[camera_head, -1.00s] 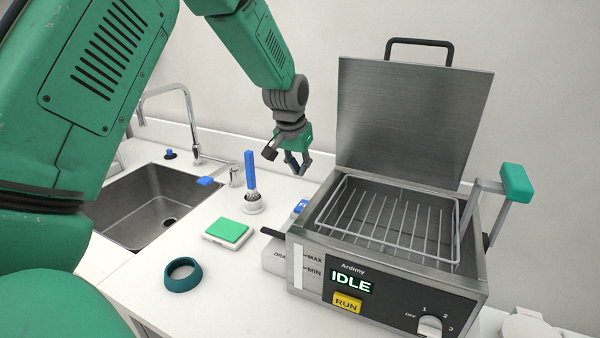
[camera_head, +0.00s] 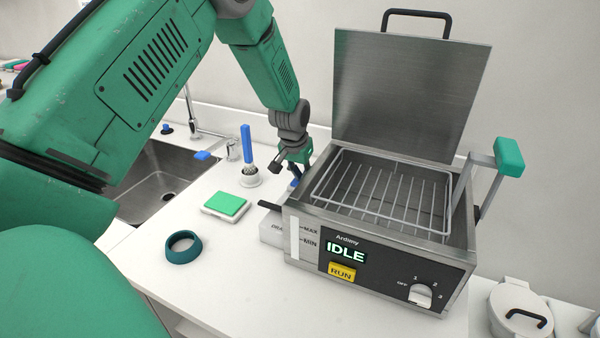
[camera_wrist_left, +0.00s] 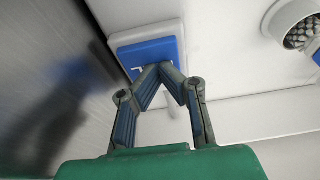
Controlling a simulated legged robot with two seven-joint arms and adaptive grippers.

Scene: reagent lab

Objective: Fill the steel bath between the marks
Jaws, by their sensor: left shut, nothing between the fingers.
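The steel bath (camera_head: 370,222) stands with its lid (camera_head: 410,95) raised and a wire rack (camera_head: 385,190) inside; no water is visible. A white gauge strip (camera_head: 294,240) with MAX and MIN marks is on its front left; I cannot read a level. A black handle (camera_head: 269,205) sticks out left by the drain label. My left gripper (camera_head: 293,184) is shut and empty beside the bath's back left corner. My right gripper is out of view.
The sink (camera_head: 150,185) with a tap (camera_head: 192,112) is at left. A blue-handled brush (camera_head: 247,145), a green-topped pad (camera_head: 226,205) and a teal ring (camera_head: 183,247) stand between sink and bath. A white lidded pot (camera_head: 520,305) is at right. The front counter is clear.

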